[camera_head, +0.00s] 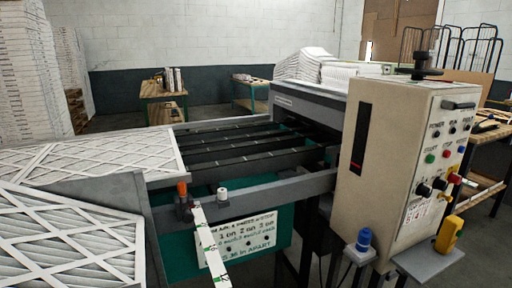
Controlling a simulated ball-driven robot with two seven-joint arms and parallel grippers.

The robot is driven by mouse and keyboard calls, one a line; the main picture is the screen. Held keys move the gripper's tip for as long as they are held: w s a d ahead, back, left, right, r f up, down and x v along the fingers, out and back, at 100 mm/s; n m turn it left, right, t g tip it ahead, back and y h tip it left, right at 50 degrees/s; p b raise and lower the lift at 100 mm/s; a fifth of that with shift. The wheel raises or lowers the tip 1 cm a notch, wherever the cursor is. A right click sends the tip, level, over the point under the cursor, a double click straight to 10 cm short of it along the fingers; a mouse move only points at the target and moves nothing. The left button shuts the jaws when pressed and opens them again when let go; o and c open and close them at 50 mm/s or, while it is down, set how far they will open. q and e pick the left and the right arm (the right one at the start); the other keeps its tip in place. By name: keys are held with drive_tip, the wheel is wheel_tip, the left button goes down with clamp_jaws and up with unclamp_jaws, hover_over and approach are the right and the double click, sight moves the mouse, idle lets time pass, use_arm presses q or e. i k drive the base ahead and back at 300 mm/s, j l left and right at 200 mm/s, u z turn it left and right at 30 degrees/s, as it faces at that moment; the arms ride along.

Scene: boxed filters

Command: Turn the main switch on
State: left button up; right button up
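A beige control box (390,165) stands at the right of the machine. Its right-hand face carries small indicators, a green button (430,158), a red button (446,153), two black knobs (432,187) and a red-and-yellow knob (454,179). The labels are small; one seems to read POWER. I cannot tell for certain which control is the main switch or how it is set. Neither of my grippers shows in the head view.
Dark rollers or bars (240,148) span the machine frame left of the box. White pleated filters (95,155) lie at the left. A yellow item (448,235) and a blue-capped part (364,238) sit low by the box. A wooden workbench (488,132) stands behind it.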

sight(453, 178)
drive_tip(key=z, duration=1.35)
drive_tip(key=i+l, duration=0.15)
drive_tip(key=l, duration=0.15)
drive_tip(key=i+l+u, duration=0.1)
drive_tip(key=i+l, duration=0.05)
drive_tip(key=l, duration=0.1)
